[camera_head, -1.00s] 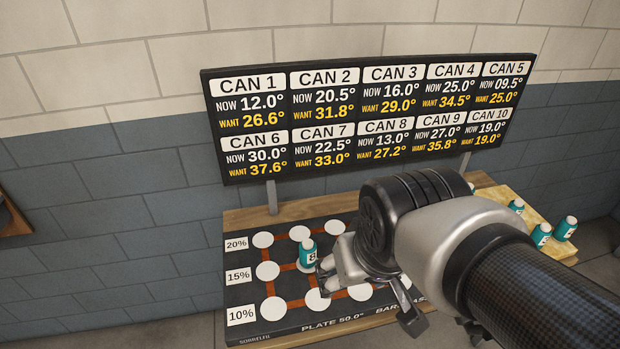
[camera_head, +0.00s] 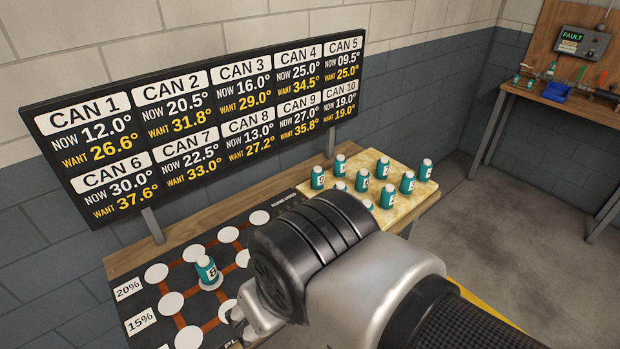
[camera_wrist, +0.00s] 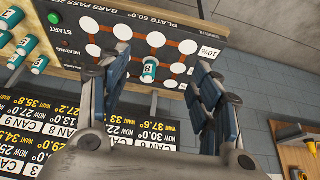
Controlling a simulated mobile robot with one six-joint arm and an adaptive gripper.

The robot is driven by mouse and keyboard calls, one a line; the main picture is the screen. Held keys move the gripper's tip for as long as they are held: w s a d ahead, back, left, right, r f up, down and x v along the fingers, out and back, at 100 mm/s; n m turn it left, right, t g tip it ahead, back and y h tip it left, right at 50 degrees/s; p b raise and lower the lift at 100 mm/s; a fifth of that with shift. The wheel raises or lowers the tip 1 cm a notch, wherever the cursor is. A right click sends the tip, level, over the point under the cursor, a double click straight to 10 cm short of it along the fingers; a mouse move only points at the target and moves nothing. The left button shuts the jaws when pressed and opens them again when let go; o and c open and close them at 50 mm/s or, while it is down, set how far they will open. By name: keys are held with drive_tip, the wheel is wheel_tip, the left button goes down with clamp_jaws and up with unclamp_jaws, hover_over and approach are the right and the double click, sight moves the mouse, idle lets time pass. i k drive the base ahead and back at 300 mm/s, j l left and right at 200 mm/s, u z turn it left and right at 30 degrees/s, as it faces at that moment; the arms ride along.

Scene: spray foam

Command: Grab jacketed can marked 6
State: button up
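Several teal jacketed cans with white caps stand on a pale wooden board (camera_head: 432,188) in the head view, one of them at the board's front right (camera_head: 388,196). Their numbers are too small to read surely, so I cannot tell which is can 6. One teal can, which looks marked 8 (camera_head: 206,270), stands alone on a white circle of the dark plate (camera_head: 150,295). My gripper (camera_wrist: 163,58) is open and empty in the wrist view, with that lone can (camera_wrist: 149,72) showing between its fingers, apart from them. In the head view my arm hides most of the gripper.
A black sign (camera_head: 200,128) with can temperatures stands behind the plate; its CAN 6 entry reads now 30.0, want 37.6. A green START button (camera_wrist: 54,18) is on the plate's panel. A workbench (camera_head: 560,100) with a fault box stands far right. Open floor lies between.

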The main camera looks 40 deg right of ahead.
sight(362, 176)
drive_tip(key=z, duration=1.55)
drive_tip(key=i+l+u, duration=0.5)
drive_tip(key=i+l, duration=0.25)
drive_tip(key=i+l+u, duration=0.2)
drive_tip(key=i+l, duration=0.15)
drive_tip(key=l, duration=0.15)
drive_tip(key=i+l+u, duration=0.25)
drive_tip(key=l, duration=0.25)
